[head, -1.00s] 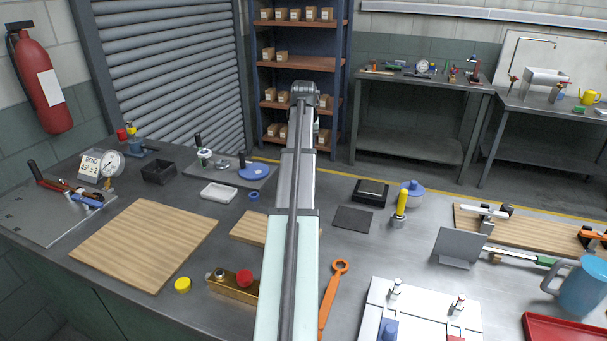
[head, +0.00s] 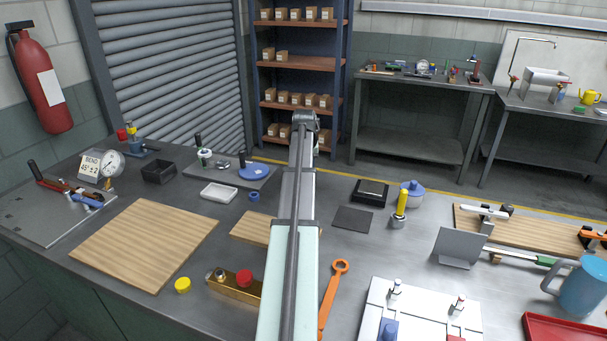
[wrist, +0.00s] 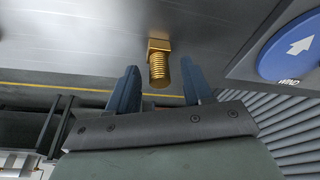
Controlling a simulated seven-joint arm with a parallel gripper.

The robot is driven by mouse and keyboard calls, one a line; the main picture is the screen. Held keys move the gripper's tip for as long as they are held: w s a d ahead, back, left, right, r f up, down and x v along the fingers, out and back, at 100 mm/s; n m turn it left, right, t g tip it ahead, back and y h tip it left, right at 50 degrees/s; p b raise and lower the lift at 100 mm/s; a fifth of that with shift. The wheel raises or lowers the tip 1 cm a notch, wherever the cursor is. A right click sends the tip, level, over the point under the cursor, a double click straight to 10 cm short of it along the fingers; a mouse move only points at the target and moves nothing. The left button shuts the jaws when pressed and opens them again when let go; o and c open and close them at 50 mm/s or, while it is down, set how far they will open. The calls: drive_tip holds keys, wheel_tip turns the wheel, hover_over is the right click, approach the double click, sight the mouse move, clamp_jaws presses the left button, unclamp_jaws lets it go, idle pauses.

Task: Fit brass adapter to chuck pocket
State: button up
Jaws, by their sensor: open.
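The brass adapter (wrist: 158,66) has a square head and a threaded shank. In the wrist view it lies at the top middle, on or just over the grey metal bench, with its threaded end toward my gripper (wrist: 159,80). My gripper's two blue-grey fingers are open, one on each side of the threaded end. I see no finger touching it. In the head view my arm hides both gripper and adapter. I cannot pick out the chuck pocket for certain in either view.
A blue disc (wrist: 291,47) with a white arrow is close on the right; in the head view it (head: 253,172) sits on a grey plate. A blue ring (head: 253,196), white tray (head: 219,193) and wooden board (head: 145,243) are to the left. A dark mat (head: 352,218) is right.

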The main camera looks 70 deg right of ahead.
drive_tip(key=shift+f, duration=0.15)
clamp_jaws()
idle(0.4)
